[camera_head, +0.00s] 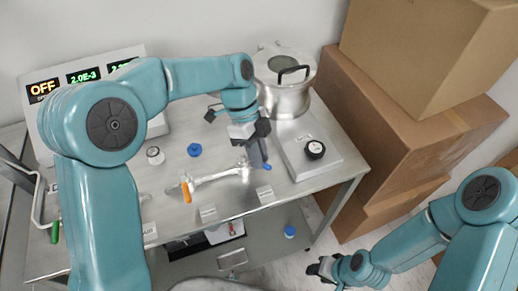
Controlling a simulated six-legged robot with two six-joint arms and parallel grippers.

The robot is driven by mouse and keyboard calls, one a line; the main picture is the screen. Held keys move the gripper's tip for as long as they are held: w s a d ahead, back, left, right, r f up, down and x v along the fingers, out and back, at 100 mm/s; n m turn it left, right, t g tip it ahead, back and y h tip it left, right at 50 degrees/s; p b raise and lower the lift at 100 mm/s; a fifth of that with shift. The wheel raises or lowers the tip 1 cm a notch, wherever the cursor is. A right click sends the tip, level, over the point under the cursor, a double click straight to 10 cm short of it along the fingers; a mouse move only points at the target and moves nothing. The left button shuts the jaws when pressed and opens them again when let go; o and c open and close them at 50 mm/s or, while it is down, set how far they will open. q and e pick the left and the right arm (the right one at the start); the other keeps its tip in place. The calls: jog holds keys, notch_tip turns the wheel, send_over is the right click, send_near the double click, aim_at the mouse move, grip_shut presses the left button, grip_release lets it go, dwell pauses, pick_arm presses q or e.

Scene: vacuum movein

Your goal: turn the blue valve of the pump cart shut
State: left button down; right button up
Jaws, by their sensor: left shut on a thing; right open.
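The pump cart (225,198) has a grey metal top with silver piping. My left gripper (262,160) is over the right end of the pipe and is shut on the blue valve (267,167). Only a small blue tip of the valve's handle shows below the fingers; the rest is hidden behind them. I cannot tell the handle's exact angle. My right gripper (318,268) is open and empty, low at the right, in front of the cart and apart from it.
An orange handle (186,191) and a green handle (55,232) are further left. A blue knob (194,150) sits behind the pipe. Cardboard boxes (385,125) stand beside the cart. The display reads OFF (43,88).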

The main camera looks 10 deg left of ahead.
pick_arm(q)
jog(key=m, duration=0.1)
jog(key=s+m+y, duration=0.1)
jog(key=m, duration=0.1)
jog(key=m+g, duration=0.1)
jog(key=shift+s+a+r+p, duration=0.1)
jog(key=shift+s+a+p, duration=0.15)
jog(key=shift+s+p, duration=0.1)
jog(key=shift+s+a+m+g+y+p, duration=0.25)
jog(key=shift+m+y, duration=0.25)
jog(key=shift+m, duration=0.5)
jog(key=shift+s+a+m+g+y+p, duration=0.2)
jog(key=shift+m+y, duration=0.3)
jog(key=shift+m, duration=0.5)
jog(key=shift+s, duration=0.1)
jog(key=c, duration=1.1)
grip_release()
jog(key=shift+s, duration=0.1)
